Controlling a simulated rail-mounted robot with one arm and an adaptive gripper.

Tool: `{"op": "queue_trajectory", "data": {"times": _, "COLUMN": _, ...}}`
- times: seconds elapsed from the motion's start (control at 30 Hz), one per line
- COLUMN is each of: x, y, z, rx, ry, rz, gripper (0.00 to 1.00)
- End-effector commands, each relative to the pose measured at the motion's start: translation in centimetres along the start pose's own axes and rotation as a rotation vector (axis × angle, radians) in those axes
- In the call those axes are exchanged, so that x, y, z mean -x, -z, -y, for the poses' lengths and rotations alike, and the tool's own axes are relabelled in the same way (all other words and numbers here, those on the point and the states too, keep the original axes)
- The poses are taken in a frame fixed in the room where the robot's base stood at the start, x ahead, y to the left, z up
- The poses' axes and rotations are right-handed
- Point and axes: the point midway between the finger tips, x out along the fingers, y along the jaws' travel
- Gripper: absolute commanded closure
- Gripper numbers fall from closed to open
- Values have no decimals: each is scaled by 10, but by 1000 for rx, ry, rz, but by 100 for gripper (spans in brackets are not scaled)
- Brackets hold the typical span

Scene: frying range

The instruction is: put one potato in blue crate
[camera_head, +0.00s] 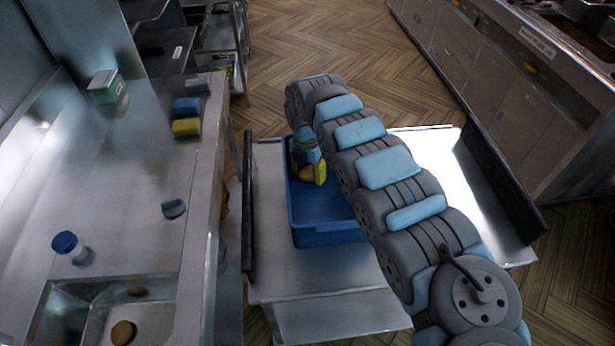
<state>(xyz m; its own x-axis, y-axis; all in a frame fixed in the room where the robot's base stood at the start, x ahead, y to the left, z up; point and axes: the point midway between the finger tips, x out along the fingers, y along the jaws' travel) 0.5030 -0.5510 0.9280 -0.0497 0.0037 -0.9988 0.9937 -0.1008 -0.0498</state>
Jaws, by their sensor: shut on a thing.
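The blue crate (322,238) stands on a steel cart, partly covered by my arm. My gripper (311,174) is at the crate's far left part, pointing down, with yellow fingertips showing. It is shut on a brown potato (305,174), which appears inside or just above the crate; I cannot tell whether the potato touches the crate floor. The near part of the crate floor looks empty.
The steel cart (285,287) has dark raised side rails. The counter (135,190) on the left holds a blue-capped container (66,243), a green-and-white box (106,87), and blue and yellow sponges (186,127). My arm spans the cart's right side.

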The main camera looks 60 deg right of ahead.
Motion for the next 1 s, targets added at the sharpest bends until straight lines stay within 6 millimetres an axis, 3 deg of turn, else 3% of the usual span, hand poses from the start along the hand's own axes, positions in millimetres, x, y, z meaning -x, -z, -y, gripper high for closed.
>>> {"op": "queue_trajectory", "data": {"times": 0.3, "x": -2, "y": 0, "z": 0, "rx": 0, "ry": 0, "rz": -1, "gripper": 82}}
{"op": "queue_trajectory", "data": {"times": 0.33, "x": -2, "y": 0, "z": 0, "rx": 0, "ry": 0, "rz": -1, "gripper": 40}}
{"op": "queue_trajectory", "data": {"times": 0.4, "x": -2, "y": 0, "z": 0, "rx": 0, "ry": 0, "rz": 0, "gripper": 20}}
{"op": "queue_trajectory", "data": {"times": 0.77, "x": 0, "y": 0, "z": 0, "rx": 0, "ry": -1, "rz": 0, "gripper": 18}}
{"op": "queue_trajectory", "data": {"times": 1.0, "x": 27, "y": -1, "z": 0, "rx": -1, "ry": -2, "rz": 2, "gripper": 18}}
